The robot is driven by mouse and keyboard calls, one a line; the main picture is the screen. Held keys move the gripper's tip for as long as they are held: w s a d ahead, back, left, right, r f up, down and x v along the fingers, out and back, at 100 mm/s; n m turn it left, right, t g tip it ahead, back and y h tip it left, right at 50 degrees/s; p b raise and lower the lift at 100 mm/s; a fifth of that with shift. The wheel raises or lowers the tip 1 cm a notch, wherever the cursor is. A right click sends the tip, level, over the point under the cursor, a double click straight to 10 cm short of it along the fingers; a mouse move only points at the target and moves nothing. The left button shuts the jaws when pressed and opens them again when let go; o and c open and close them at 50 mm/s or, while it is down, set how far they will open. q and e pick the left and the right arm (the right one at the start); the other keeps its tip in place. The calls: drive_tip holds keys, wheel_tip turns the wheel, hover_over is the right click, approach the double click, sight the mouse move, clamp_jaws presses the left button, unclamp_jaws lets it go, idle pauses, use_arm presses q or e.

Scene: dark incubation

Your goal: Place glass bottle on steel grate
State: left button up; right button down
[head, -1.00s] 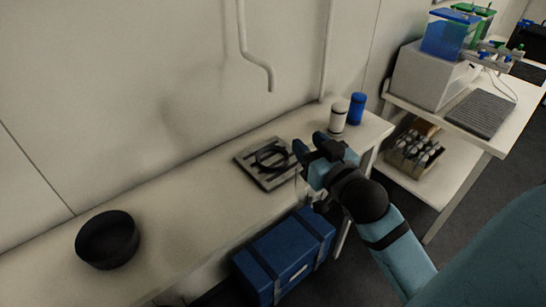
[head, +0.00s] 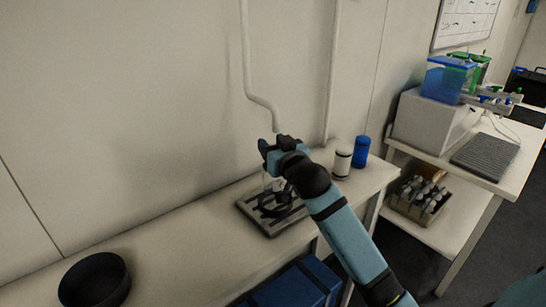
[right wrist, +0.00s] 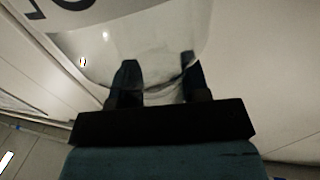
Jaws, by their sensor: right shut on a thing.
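My right gripper (head: 272,148) is over the far side of the bench, above the steel grate. In the right wrist view its two fingers (right wrist: 156,82) are shut on the clear glass bottle (right wrist: 130,45), which has dark print on it. In the head view the bottle is too faint to make out well below the fingers. The steel grate (head: 259,222) is a slotted grey plate on the bench, with a dark ring (head: 274,206) on it. My arm hides part of the grate's right side. I cannot tell whether the bottle touches it. My left gripper is out of view.
A white bottle (head: 342,162) and a blue bottle (head: 361,151) stand to the right of the grate. A black bowl (head: 94,282) is at the near left of the bench (head: 180,240). A white pipe (head: 249,60) runs down the wall behind.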

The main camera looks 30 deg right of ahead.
wheel_tip(320, 180, down, 3)
drive_tip(key=shift+f, duration=0.3)
drive_tip(key=c, duration=0.6)
unclamp_jaws()
drive_tip(key=shift+s, duration=0.1)
drive_tip(key=s+a, duration=0.1)
drive_tip(key=s, duration=1.1)
drive_tip(key=shift+a+b, duration=0.25)
drive_tip(key=shift+b, duration=0.15)
